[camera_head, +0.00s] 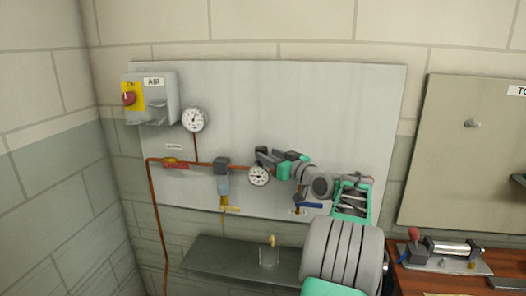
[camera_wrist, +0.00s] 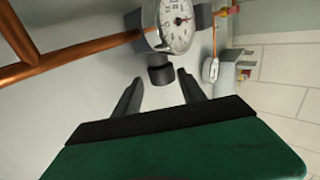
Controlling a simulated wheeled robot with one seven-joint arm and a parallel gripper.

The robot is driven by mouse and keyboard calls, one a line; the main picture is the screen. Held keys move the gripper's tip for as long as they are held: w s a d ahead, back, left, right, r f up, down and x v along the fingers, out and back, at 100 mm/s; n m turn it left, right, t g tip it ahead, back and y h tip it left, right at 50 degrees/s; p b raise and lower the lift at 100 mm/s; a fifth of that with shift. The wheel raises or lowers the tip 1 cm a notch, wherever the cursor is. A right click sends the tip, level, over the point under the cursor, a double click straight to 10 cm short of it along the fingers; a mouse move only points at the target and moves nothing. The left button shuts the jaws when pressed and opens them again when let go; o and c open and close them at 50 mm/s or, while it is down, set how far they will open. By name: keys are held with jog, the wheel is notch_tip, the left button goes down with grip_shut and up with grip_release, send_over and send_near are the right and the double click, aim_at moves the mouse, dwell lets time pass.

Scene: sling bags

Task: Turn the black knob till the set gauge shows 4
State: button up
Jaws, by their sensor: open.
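The black knob (camera_wrist: 161,75) is a short dark cylinder in the wrist view, standing beside a round white gauge (camera_wrist: 176,22) on the regulator. That gauge, which I take as the set gauge, also shows in the head view (camera_head: 259,176); its numbers are too small to read surely. My gripper (camera_wrist: 158,82) is open, one dark finger on each side of the knob's outer end. The knob looks at or just beyond the fingertips; contact cannot be told. In the head view my gripper (camera_head: 268,157) is above this gauge and hides the knob.
A second gauge (camera_head: 194,119) sits higher on the grey panel (camera_head: 300,90), beside the AIR switch box (camera_head: 158,97). Copper pipe (camera_head: 151,200) runs along the panel and down. A shelf (camera_head: 215,254) holding a clear cup (camera_head: 269,258) is below. A wooden bench (camera_head: 420,282) is at right.

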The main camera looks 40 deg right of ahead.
jog(key=shift+w, duration=1)
grip_shut()
jog(key=shift+a, duration=0.15)
